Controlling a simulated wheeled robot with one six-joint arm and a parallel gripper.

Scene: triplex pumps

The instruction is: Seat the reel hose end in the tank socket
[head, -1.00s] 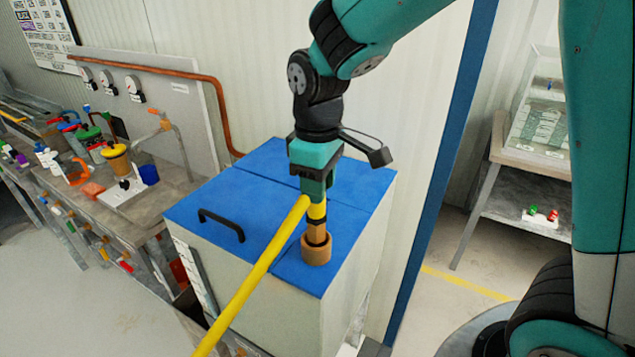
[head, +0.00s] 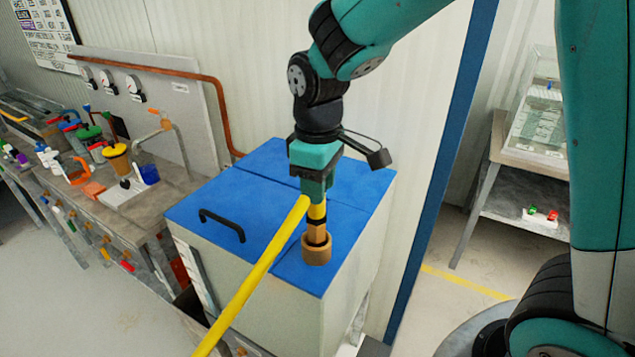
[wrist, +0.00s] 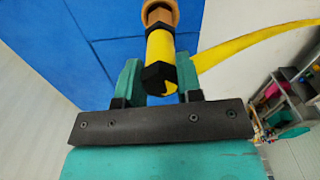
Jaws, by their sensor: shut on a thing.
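The yellow reel hose (head: 262,268) rises from the lower edge of the head view to my gripper (head: 315,196). My gripper points down and is shut on the hose end (head: 317,212), a yellow piece with a black band and a tan lower part. The tan tip stands upright at the brown ring-shaped tank socket (head: 317,252) on the blue tank lid. The hose end also shows between the green fingers in the wrist view (wrist: 160,57), with the socket (wrist: 160,8) beyond it. The tip's lower end is hidden inside the ring; how deep it sits I cannot tell.
The blue tank lid (head: 237,190) has a black handle (head: 222,224) left of the socket. A cluttered bench (head: 120,210) stands at the left. A blue post (head: 445,160) and a shelf table (head: 520,165) stand at the right.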

